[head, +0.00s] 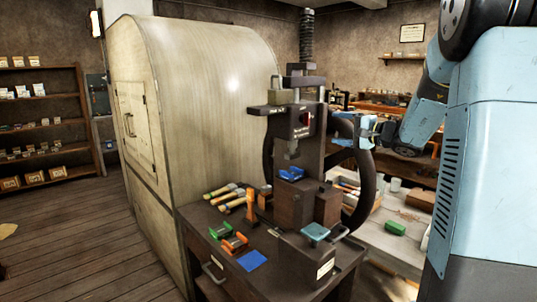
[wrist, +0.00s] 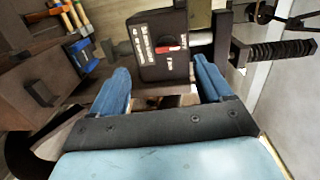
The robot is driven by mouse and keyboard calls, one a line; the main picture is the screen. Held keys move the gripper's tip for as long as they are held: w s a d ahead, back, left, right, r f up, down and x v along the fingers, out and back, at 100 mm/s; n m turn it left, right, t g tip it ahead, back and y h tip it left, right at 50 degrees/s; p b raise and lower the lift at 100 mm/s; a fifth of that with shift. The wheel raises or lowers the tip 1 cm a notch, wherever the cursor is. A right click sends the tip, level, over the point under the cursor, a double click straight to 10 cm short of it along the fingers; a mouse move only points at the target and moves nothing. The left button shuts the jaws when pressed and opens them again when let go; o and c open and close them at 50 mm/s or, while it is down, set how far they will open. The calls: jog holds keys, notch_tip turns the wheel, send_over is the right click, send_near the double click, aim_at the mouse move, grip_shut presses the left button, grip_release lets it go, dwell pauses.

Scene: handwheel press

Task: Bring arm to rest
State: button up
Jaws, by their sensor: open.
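My gripper (head: 359,138) is at the end of my blue arm, to the right of the handwheel press (head: 293,122) in the head view. In the wrist view my two blue fingers (wrist: 163,88) are spread apart with nothing held between them. The dark press head with white lettering and a red mark (wrist: 167,47) shows beyond the fingertips. The dark handwheel (head: 362,190) stands on the right side of the press, just below my gripper. I cannot tell from these views whether the gripper touches the press or wheel.
The press stands on a dark cabinet (head: 200,224) with hammers (head: 226,198), green and orange tools (head: 235,243) and a blue square (head: 252,260). A large cream rounded housing (head: 205,75) stands behind. A workbench (head: 411,222) is to the right. Wooden floor (head: 75,240) lies open at left.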

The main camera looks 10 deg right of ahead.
jog(key=s+a+f+n+g+h, duration=0.1)
jog(key=s+a+n+g, duration=0.25)
jog(key=s+a, duration=0.5)
jog(key=s+a+f+n+g+h, duration=0.1)
jog(key=s+a+f+n+g, duration=0.3)
jog(key=s, duration=0.7)
jog(key=s+d+f+n+h, duration=0.1)
jog(key=s+h, duration=0.3)
jog(key=s, duration=0.4)
jog(key=s+d+f+n+h, duration=0.1)
jog(key=s+d+h, duration=0.2)
jog(key=s, duration=0.6)
jog(key=shift+d+n+g+h, duration=0.3)
jog(key=shift+n+g+h, duration=0.05)
jog(key=shift+h, duration=0.55)
jog(key=shift+f, duration=0.1)
